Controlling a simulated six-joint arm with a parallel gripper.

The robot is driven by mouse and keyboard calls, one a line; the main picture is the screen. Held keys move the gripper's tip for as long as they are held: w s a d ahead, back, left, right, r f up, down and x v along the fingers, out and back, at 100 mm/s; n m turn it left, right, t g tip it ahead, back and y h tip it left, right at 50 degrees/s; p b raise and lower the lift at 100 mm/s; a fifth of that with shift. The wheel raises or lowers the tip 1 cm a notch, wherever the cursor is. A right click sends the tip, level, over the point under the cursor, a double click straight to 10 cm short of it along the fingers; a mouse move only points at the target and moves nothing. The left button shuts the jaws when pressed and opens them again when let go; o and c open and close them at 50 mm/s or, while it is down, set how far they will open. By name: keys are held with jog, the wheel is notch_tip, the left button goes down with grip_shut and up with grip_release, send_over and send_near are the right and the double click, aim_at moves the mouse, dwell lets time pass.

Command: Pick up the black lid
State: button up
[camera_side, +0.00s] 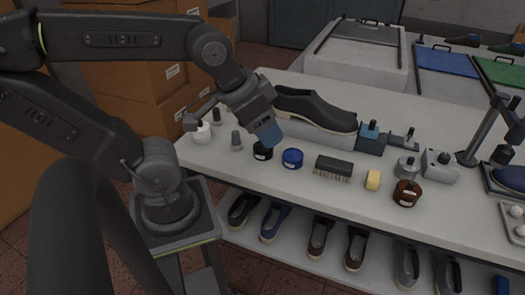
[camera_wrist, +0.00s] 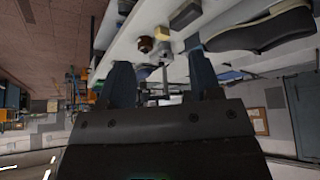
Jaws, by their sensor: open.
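A small round black tin with a dark top (camera_side: 263,150) stands on the white table, in the side view. I take its top for the black lid; I cannot make out a seam. My gripper (camera_side: 270,140) is just above and beside this tin, its blue fingers pointing down. It partly overlaps the tin's surroundings, and I cannot tell if it touches. In the wrist view my gripper (camera_wrist: 160,76) shows two blue fingers spread apart with nothing between them. The black tin is not discernible in the wrist view.
A blue tin (camera_side: 292,158) stands close at the right, then a brush (camera_side: 333,168), a yellow block (camera_side: 373,180) and a brown jar (camera_side: 407,193). A grey bottle (camera_side: 236,140) and white jar (camera_side: 201,132) stand left.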

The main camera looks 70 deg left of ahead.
dwell(0.4)
jog(key=o, duration=0.7)
jog(key=shift+o, duration=0.2)
jog(key=w+a+f+n+g+y, duration=0.15)
jog(key=w+a+n, duration=0.4)
jog(key=a, duration=0.65)
jog(key=w+a+f+n+g+y, duration=0.15)
jog(key=w+a+n, duration=0.35)
jog(key=a, duration=0.7)
jog(key=s+a+f+n+g+h, duration=0.1)
jog(key=a+f, duration=0.2)
jog(key=a, duration=0.4)
jog(key=s+a+f+n+g, duration=0.1)
jog(key=a+f+n, duration=0.1)
jog(key=a+f, duration=0.35)
jog(key=shift+h, duration=0.3)
jog(key=f, duration=0.2)
jog(key=a+f, duration=0.1)
jog(key=f, duration=0.1)
jog(key=a+f, duration=0.1)
jog(key=f, duration=0.1)
jog(key=shift+w+f, duration=0.1)
jog(key=shift+w, duration=0.2)
jog(key=shift+w+a+f, duration=0.15)
jog(key=shift+a+f, duration=0.05)
jog(key=shift+f, duration=1.25)
jog(key=shift+w+a+f, duration=0.15)
jog(key=shift+f, duration=1.25)
